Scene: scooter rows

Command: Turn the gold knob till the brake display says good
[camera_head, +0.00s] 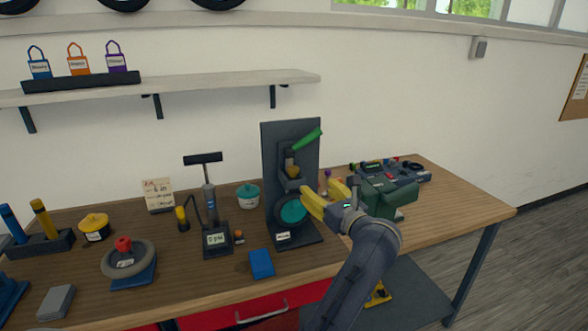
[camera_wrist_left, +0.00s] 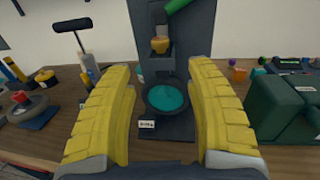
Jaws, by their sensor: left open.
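The gold knob (camera_head: 293,171) sits on a dark upright stand (camera_head: 271,150), below a green lever (camera_head: 307,138) and above a teal disc (camera_head: 292,211). The knob also shows in the left wrist view (camera_wrist_left: 160,44), at top centre. A small white display (camera_head: 283,237) is at the stand's foot; its text is too small to read. My left gripper (camera_head: 314,198), with yellow fingers, is open and empty in front of the stand. In the left wrist view the knob and disc appear between its fingers, with no contact visible. My right gripper is not in view.
A dark green box (camera_head: 385,196) stands just right of the gripper. A shelf (camera_head: 210,88) hangs above. The bench's right front corner is clear.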

